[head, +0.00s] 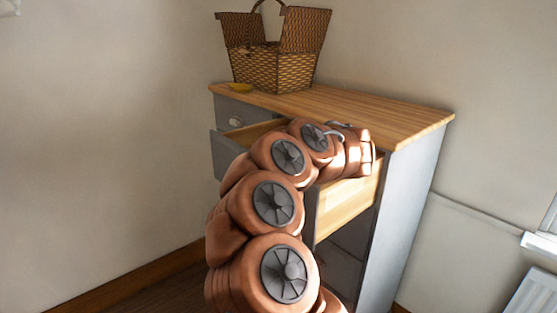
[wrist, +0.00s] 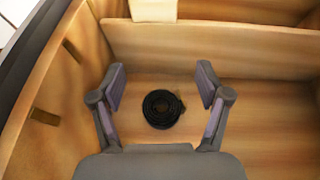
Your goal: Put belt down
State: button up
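A black coiled belt (wrist: 162,108) lies on the wooden floor of an open drawer (wrist: 260,110) in the wrist view. My gripper (wrist: 160,85) is open above it. The belt shows between the two fingers, with a clear gap on each side, and neither finger touches it. In the head view the open drawer (head: 345,205) sticks out from a grey dresser (head: 395,220) with a wooden top. My arm reaches over the drawer there and hides the gripper and the belt.
The front half of the top is clear. Wooden drawer walls and a divider (wrist: 215,48) surround the gripper closely.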

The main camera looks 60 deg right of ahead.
jog(key=shift+o, duration=0.3)
jog(key=shift+s+d+f, duration=0.1)
jog(key=shift+s+f, duration=0.05)
jog(key=shift+f, duration=0.35)
jog(key=shift+s+f, duration=0.15)
jog(key=shift+f, duration=0.35)
jog(key=shift+r, duration=0.1)
jog(key=shift+d+r+p, duration=0.2)
jog(key=shift+r+p, duration=0.25)
jog(key=shift+p, duration=0.3)
jog(key=shift+s+d+r+m+b, duration=0.15)
jog(key=shift+s+d+b, duration=0.2)
jog(key=shift+s, duration=0.3)
jog(key=shift+s+d+r+m+b, duration=0.15)
jog(key=shift+s+d, duration=0.25)
jog(key=shift+s, duration=0.2)
jog(key=w+a+r+v, duration=0.1)
jog(key=v, duration=0.8)
jog(key=shift+s+a+r+b, duration=0.4)
jog(key=shift+b, duration=0.05)
